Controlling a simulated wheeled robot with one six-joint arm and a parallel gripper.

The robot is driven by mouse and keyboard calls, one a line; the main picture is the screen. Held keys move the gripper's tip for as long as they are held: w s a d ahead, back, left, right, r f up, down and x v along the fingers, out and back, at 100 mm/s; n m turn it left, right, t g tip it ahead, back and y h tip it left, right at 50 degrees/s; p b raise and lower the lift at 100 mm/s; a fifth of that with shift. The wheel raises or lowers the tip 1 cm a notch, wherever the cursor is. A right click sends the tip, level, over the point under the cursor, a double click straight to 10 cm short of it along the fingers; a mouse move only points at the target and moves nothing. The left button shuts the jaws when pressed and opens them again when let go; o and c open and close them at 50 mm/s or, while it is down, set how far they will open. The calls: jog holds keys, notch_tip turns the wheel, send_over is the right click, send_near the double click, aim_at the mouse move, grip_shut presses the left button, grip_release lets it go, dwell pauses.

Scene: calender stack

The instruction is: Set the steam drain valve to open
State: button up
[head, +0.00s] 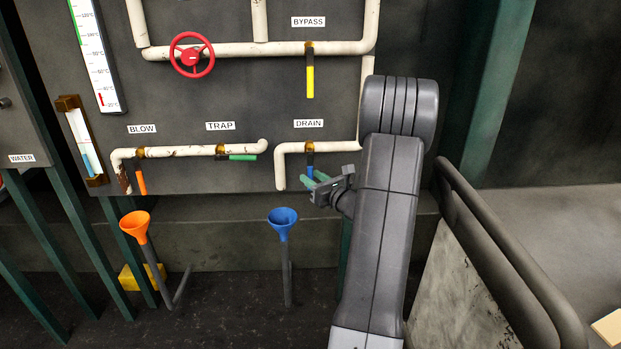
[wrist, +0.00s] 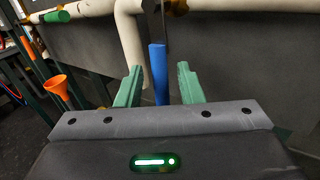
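The steam drain valve sits on the white pipe (head: 293,147) under the DRAIN label (head: 308,124). Its blue lever (head: 310,163) hangs straight down, across the horizontal pipe run. The lower part of the lever is partly covered by my gripper in the head view. My gripper (head: 314,180) has green fingers and is at the lever's lower end. In the wrist view the blue lever (wrist: 160,75) stands between the two spread fingers, with a gap on each side. I cannot tell how deep it is between them.
A blue funnel (head: 283,222) stands below the drain pipe's outlet. Left are the TRAP valve's green lever (head: 238,157), the BLOW valve's orange lever (head: 141,180) and an orange funnel (head: 136,226). Above are the BYPASS valve's yellow lever (head: 310,80) and a red handwheel (head: 192,55). A dark rail (head: 510,255) is at right.

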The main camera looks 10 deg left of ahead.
jog(key=shift+x, duration=0.9)
jog(key=shift+c, duration=0.4)
grip_shut()
